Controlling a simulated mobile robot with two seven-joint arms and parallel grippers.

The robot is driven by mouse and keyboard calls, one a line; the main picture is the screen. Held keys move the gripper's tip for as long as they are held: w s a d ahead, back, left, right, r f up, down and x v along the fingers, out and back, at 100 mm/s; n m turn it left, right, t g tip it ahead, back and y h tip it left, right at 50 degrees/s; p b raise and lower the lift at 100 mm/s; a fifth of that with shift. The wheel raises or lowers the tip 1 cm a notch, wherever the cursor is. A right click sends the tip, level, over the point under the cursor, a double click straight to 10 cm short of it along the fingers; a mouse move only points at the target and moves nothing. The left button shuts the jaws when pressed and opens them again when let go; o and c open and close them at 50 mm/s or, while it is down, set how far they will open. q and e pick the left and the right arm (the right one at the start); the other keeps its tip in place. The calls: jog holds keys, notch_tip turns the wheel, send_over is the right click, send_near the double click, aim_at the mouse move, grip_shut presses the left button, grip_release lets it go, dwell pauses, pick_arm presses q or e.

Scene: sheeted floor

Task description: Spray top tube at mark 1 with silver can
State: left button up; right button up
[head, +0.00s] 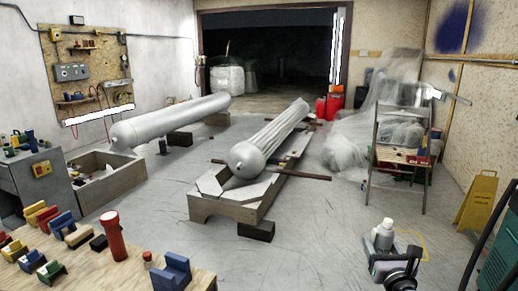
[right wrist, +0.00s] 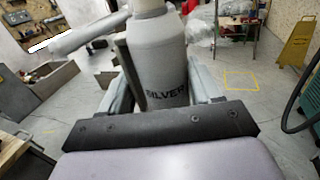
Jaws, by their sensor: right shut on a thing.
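The silver can (head: 384,238), grey with a paler top, is held upright in my right gripper (head: 388,262) at the lower right of the head view. In the right wrist view the can (right wrist: 163,62) stands between the fingers, with "SILVER" lettered on it. One grey tube (head: 178,121) lies at the back left. Another tube (head: 268,145) lies in the middle on a wooden cradle (head: 235,212). I cannot tell which is the top tube, and no mark 1 is legible. The can is well apart from both tubes. My left gripper is not in view.
A workbench (head: 130,272) with clamps and a red cylinder (head: 112,236) fills the lower left. A ladder (head: 374,150), plastic-draped goods and a yellow floor sign (head: 477,199) stand right. A yellow outline (right wrist: 241,81) marks the floor. Floor between cradle and can is clear.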

jog(key=s+a+r, duration=0.1)
jog(key=s+a, duration=0.2)
jog(key=s, duration=0.4)
jog(key=s+a+r, duration=0.2)
jog(key=s+a, duration=0.2)
jog(key=s, duration=0.4)
jog(key=s+a+r+y, duration=0.1)
jog(key=s+a+r, duration=0.1)
jog(key=s, duration=0.6)
jog(key=shift+a+r+n, duration=0.15)
jog(key=shift+a+n, duration=0.15)
jog(key=shift+a, duration=0.45)
jog(key=shift+d, duration=0.15)
